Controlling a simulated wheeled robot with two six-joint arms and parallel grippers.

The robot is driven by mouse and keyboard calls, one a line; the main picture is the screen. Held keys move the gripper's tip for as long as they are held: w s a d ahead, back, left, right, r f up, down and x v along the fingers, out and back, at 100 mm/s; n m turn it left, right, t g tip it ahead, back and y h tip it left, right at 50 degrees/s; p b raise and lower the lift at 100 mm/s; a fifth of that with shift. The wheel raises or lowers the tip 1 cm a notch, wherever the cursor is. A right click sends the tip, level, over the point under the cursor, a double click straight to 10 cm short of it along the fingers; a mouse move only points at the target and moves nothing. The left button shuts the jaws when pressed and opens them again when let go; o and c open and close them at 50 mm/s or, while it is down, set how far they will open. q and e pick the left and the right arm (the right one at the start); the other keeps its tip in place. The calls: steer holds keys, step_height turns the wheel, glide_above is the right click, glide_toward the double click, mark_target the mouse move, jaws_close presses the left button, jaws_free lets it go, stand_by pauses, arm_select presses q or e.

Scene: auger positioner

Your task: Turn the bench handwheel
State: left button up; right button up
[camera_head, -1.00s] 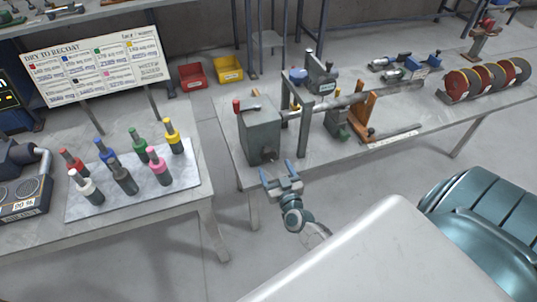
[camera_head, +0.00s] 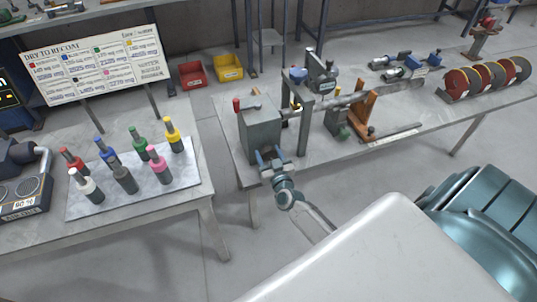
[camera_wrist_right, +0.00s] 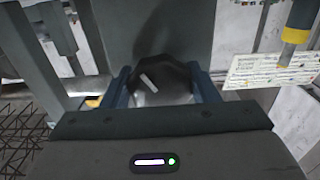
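A dark faceted round knob with a white mark, which looks like the bench handwheel (camera_wrist_right: 160,82), shows in the right wrist view on the face of a grey housing (camera_wrist_right: 150,28). In the head view this grey box (camera_head: 261,128) stands at the near left end of the right bench, and my gripper mostly hides the knob. My right gripper (camera_head: 272,156) is open at the box's front. In the wrist view its blue-grey fingers (camera_wrist_right: 162,88) stand on either side of the knob; I cannot tell whether they touch it. My left gripper is not in view.
The right bench (camera_head: 405,128) carries a shaft assembly with an orange bracket (camera_head: 361,108) and several discs (camera_head: 485,78). The left table holds a plate with several coloured bottles (camera_head: 122,180) and a sign (camera_head: 98,66). Floor shows between the tables.

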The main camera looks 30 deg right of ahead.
steer(key=shift+m, duration=0.4)
steer(key=m, duration=0.4)
steer(key=shift+m, duration=0.3)
steer(key=m, duration=0.6)
steer(key=shift+a+b, duration=0.1)
steer(key=shift+b, duration=0.2)
steer(key=shift+m, duration=0.3)
steer(key=o, duration=1)
steer(key=b+v, duration=0.1)
steer(key=v, duration=1)
steer(key=shift+w, duration=0.1)
